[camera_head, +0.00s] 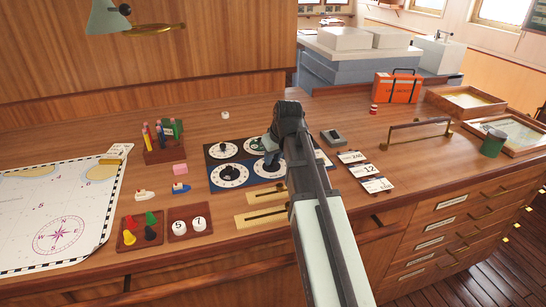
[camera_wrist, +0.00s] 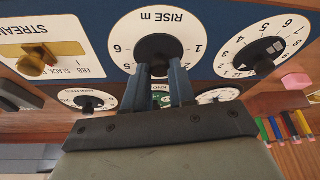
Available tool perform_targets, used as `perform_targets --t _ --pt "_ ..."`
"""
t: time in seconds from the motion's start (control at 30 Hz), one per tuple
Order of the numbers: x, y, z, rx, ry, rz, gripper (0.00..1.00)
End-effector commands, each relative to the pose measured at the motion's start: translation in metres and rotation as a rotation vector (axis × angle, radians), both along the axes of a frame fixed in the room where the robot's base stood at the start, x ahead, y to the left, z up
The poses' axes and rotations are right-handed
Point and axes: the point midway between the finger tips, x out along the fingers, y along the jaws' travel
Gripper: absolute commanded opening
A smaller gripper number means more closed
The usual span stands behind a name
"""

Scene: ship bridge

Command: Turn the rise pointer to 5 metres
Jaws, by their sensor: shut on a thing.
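The rise dial (camera_wrist: 133,30) is a white disc marked "RISE m" on a blue panel, upside down in the wrist view. Its round black knob (camera_wrist: 157,46) sits at the centre. Numerals 6 and 5 show on the dial's left side, and 1 on its right. My gripper (camera_wrist: 160,74) has its two blue fingers shut on the knob's near part. The pointer's tip is hidden by the fingers, so its reading cannot be told. In the head view my gripper (camera_head: 271,155) is over the dial panel and covers the rise dial.
Other dials crowd close around: an hour-style dial (camera_wrist: 262,48), a minutes dial (camera_wrist: 88,101) and a yellow stream knob (camera_wrist: 38,62). A pencil block (camera_head: 165,150), a pink block (camera_head: 180,169), toy boats and a chart (camera_head: 60,215) lie left. Cards (camera_head: 365,170) and a grey device (camera_head: 333,137) lie right.

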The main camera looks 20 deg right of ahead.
Motion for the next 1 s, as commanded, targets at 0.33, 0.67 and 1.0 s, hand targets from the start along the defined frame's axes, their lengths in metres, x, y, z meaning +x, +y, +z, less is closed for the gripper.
perform_targets --t 0.33,0.67,1.0 --pt "0.0 0.0 0.0001 0.0 0.0 -0.002 0.0" --pt "-0.0002 0.0017 0.0004 -0.001 0.001 -0.108 0.0" --pt "0.0005 0.0048 0.0007 0.0 0.0 -0.371 0.0"
